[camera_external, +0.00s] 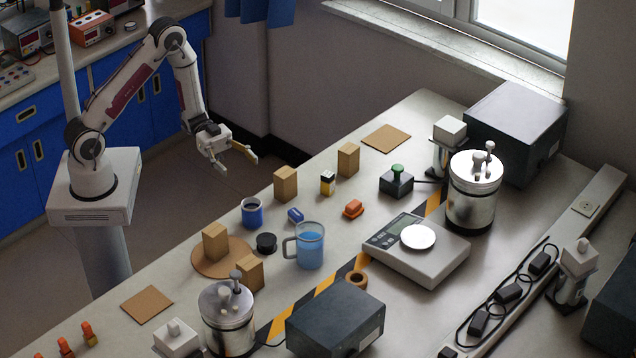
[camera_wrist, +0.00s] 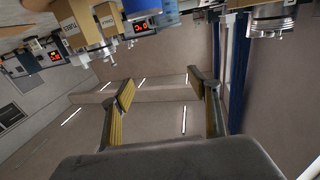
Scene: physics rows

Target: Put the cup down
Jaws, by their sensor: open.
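A small blue cup (camera_external: 252,214) with a dark inside stands upright on the grey table. A clear mug (camera_external: 309,248) holding blue liquid, with its handle to the left, stands to its right and nearer the camera. My gripper (camera_external: 238,164) is open and empty. It is in the air beyond the table's far left edge, up and left of both vessels and apart from them. In the wrist view my gripper (camera_wrist: 168,92) shows two spread yellow-padded fingers with nothing between them.
Wooden blocks (camera_external: 286,184), a round wooden board (camera_external: 193,262) and a black puck (camera_external: 266,243) stand near the cup. Cork squares (camera_external: 386,138) lie flat and bare.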

